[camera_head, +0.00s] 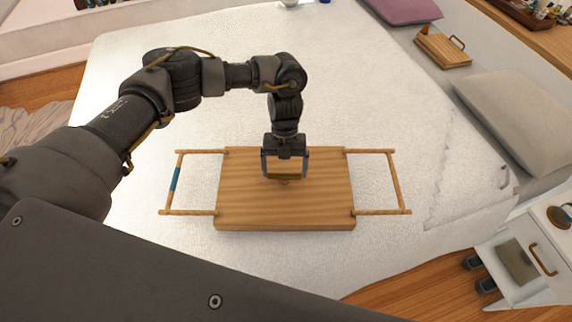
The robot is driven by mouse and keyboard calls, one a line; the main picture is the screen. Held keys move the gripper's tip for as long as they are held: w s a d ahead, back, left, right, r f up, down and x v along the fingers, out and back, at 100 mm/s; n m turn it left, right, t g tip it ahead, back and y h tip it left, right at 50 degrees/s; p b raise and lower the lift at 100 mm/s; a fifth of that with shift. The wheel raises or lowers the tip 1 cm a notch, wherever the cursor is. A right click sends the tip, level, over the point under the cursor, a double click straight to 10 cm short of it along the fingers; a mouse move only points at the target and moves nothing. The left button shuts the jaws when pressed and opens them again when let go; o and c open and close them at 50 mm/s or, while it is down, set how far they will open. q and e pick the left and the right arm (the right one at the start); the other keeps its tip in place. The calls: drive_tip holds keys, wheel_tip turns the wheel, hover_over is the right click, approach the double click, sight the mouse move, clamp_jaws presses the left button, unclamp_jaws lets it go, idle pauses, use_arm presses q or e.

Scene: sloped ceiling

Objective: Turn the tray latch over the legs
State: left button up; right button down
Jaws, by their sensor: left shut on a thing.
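A wooden tray (240,190) lies on the white bed with its underside up. A folding leg frame (392,182) sticks out on its right, and another leg frame (167,197) with a blue band sticks out on its left. My left gripper (285,177) points down at the middle of the tray, shut on a small wooden piece that looks like the latch (284,182). The fingers and wrist partly cover the piece, so its exact turn is hard to tell. My right gripper is out of view.
The white bed (350,90) is clear around the tray. Pillows (525,115) and a small wooden item with a handle (442,48) lie along the right side. A white nightstand (535,245) with an open part stands at the lower right.

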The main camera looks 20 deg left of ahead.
use_arm(q)
drive_tip(key=o, duration=0.7)
drive_tip(key=b+v, duration=0.1)
drive_tip(key=v, duration=1)
drive_tip(key=shift+w+b, duration=0.3)
drive_tip(key=shift+b, duration=0.05)
drive_tip(key=shift+d+f, duration=0.1)
drive_tip(key=shift+f, duration=0.05)
